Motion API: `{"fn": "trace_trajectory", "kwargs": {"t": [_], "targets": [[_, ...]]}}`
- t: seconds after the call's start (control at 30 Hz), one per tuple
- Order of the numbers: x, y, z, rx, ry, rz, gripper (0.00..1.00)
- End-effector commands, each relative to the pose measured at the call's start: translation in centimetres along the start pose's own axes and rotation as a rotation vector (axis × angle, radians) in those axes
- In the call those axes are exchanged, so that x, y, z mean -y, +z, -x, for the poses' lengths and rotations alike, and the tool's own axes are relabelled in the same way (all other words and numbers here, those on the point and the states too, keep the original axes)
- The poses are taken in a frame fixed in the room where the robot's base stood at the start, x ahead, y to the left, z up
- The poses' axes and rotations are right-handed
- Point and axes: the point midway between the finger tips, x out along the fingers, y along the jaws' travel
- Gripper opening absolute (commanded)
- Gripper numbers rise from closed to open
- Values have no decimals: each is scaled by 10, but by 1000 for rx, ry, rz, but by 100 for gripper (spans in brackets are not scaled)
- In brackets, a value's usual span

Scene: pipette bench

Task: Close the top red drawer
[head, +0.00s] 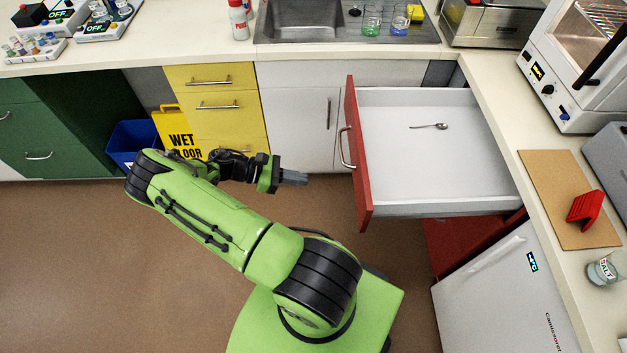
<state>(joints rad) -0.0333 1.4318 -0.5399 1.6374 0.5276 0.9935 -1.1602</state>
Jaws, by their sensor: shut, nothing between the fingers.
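The top red drawer (359,170) is pulled far out from under the right counter, its red front facing left. Its white inside (430,170) is open to view and holds one small spoon (429,126). A silver bar handle (346,148) is on the red front. My gripper (300,178) is shut and empty. It is left of the drawer front, apart from the handle, with its fingers pointing right toward the front.
Below the drawer is another red front (462,245), beside a white fridge (505,295). Yellow drawers (215,105), a wet floor sign (180,130) and a blue bin (128,140) stand at the back left. The brown floor (80,270) is clear at left.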

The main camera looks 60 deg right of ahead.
Motion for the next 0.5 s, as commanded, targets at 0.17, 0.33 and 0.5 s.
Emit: {"fn": "trace_trajectory", "kwargs": {"t": [0.17, 0.33, 0.5], "targets": [[-2, -1, -15, 40, 4, 21, 0], [-1, 0, -45, 39, 1, 20, 0], [-1, 1, -83, 37, 1, 21, 0]]}}
